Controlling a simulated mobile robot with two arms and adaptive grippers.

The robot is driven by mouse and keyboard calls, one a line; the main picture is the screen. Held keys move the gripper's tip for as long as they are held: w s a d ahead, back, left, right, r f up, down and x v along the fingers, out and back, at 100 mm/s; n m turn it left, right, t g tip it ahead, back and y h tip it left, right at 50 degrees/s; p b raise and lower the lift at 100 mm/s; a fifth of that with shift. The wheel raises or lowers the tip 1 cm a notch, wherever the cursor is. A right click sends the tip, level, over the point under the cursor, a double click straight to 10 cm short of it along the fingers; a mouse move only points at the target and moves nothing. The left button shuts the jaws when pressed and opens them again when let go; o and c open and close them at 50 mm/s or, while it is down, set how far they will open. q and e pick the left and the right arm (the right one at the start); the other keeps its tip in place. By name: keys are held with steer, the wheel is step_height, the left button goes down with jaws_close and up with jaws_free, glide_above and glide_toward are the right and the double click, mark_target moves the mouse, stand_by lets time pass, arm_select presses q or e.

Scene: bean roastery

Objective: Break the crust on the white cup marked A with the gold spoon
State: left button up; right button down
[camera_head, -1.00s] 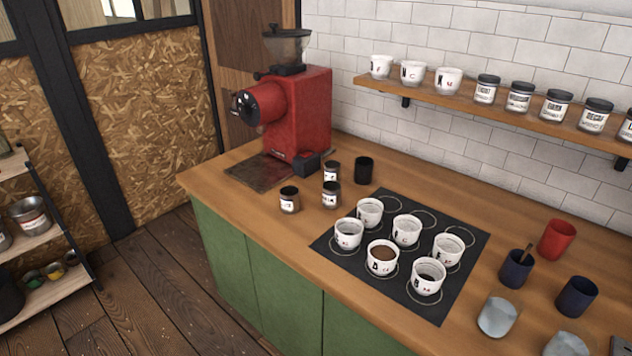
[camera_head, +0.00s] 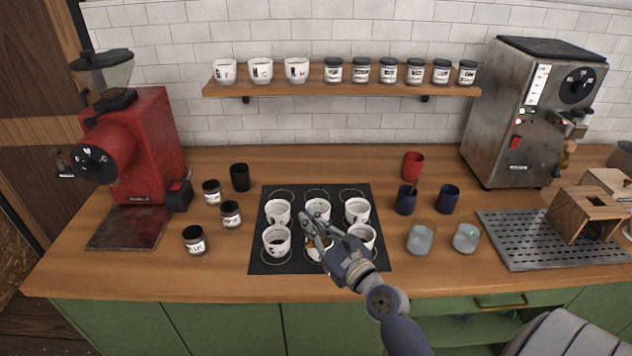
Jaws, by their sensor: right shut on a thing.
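Several white cups with dark letters stand in two rows on a black mat (camera_head: 264,262). I cannot read which one is marked A. The front middle cup (camera_head: 315,254) is mostly hidden under my right gripper (camera_head: 310,222). The front left cup (camera_head: 277,240) and the back right cup (camera_head: 357,211) show more clearly. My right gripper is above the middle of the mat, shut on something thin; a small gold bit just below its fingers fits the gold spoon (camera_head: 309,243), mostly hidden. My left gripper is not in view.
A red grinder (camera_head: 135,150) stands left, with small jars (camera_head: 194,240) beside it. A steel machine (camera_head: 520,120) and a perforated tray (camera_head: 505,255) are farther right.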

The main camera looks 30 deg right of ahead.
steer(key=w+d+r+p, duration=0.1)
steer(key=w+d+r, duration=0.2)
steer(key=d+r, duration=0.15)
arm_select(q)
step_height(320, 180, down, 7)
steer(key=b, duration=0.8)
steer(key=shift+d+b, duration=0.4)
arm_select(e)
step_height(320, 180, down, 10)
steer(key=shift+w, duration=0.15)
steer(key=shift+r, duration=0.1)
